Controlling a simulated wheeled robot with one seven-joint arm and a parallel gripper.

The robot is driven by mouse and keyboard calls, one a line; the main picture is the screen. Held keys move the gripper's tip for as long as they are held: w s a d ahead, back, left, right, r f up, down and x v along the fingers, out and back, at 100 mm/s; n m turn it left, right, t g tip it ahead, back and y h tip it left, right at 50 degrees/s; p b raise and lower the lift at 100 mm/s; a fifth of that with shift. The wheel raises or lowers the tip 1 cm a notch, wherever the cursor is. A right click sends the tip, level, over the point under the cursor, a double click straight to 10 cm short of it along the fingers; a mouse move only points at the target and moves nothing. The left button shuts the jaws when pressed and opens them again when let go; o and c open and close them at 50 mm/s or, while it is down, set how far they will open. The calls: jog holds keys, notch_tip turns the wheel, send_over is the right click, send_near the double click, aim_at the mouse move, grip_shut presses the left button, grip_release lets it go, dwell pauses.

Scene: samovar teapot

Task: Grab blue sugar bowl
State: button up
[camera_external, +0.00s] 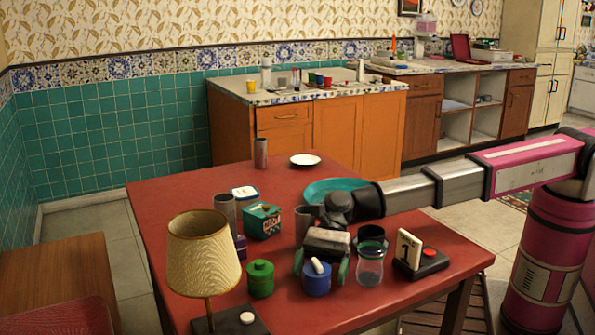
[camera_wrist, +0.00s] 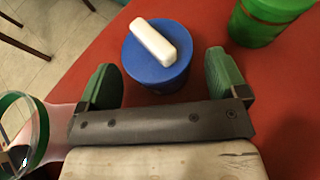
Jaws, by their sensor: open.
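The blue sugar bowl (camera_external: 317,283) is a small round blue container on the red table, with a white block-shaped piece (camera_external: 320,266) on its lid. In the wrist view the blue bowl (camera_wrist: 158,62) stands upright just beyond and between my fingertips, with the white piece (camera_wrist: 153,42) lying across its top. My gripper (camera_external: 321,270) is open, with its green-padded fingers on either side of the bowl in the outside view. In the wrist view my gripper (camera_wrist: 162,78) holds nothing, and I cannot tell whether the fingers touch the bowl.
A green canister (camera_external: 260,279) stands left of the bowl; it shows upper right in the wrist view (camera_wrist: 262,20). A glass jar (camera_external: 370,266) stands close on the other side.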

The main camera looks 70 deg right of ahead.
jog(key=shift+x, duration=0.95)
jog(key=c, duration=1.1)
